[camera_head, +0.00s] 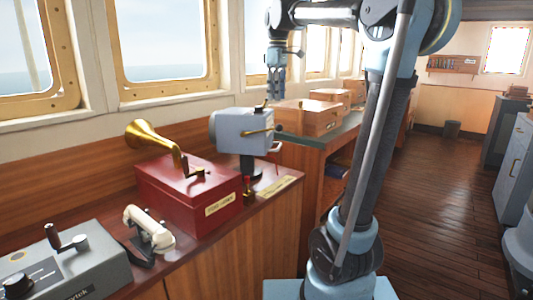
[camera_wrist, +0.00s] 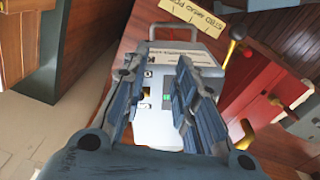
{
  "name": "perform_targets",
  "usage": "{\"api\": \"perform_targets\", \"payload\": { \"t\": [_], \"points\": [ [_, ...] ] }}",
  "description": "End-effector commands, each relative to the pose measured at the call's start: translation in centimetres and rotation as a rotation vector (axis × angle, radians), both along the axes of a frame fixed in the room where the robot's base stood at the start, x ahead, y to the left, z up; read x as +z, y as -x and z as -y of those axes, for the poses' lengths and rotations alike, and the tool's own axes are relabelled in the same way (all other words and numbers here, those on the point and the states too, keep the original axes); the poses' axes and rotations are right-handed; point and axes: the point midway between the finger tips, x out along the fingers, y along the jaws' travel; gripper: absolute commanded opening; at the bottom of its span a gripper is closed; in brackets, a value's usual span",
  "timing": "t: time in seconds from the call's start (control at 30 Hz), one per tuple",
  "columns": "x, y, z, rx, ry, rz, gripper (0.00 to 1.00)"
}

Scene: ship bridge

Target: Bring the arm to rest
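My arm (camera_head: 366,165) rises from its base and bends over at the top, its forearm reaching left. My gripper (camera_head: 277,92) hangs from it, pointing down, in the air above the console by the windows. In the wrist view, my gripper (camera_wrist: 163,62) has its two fingers apart, with nothing between them. A grey device lies below and beyond the fingers; its panel (camera_wrist: 165,125) shows through the gap. The grey box-shaped device (camera_head: 240,132) on a short stand is near and below my gripper in the head view.
A red box (camera_head: 190,193) with a brass horn, a white handset (camera_head: 150,230) and a grey lever unit (camera_head: 65,265) stand on the wooden console. Wooden boxes (camera_head: 308,117) sit on the counter behind. Grey cabinets (camera_head: 515,170) stand right. The plank floor (camera_head: 435,190) between is clear.

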Motion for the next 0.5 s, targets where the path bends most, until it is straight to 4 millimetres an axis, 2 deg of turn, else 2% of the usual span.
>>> {"api": "perform_targets", "payload": {
  "t": [0.03,0.2,0.5],
  "points": [
    [-1.1,1.2,1.1,-0.044,-0.003,0.006,0.27],
    [-5.0,4.7,4.2,-0.2,-0.014,0.028,0.27],
    [-13.2,11.6,8.7,-0.476,-0.038,0.064,0.27]
  ]
}}
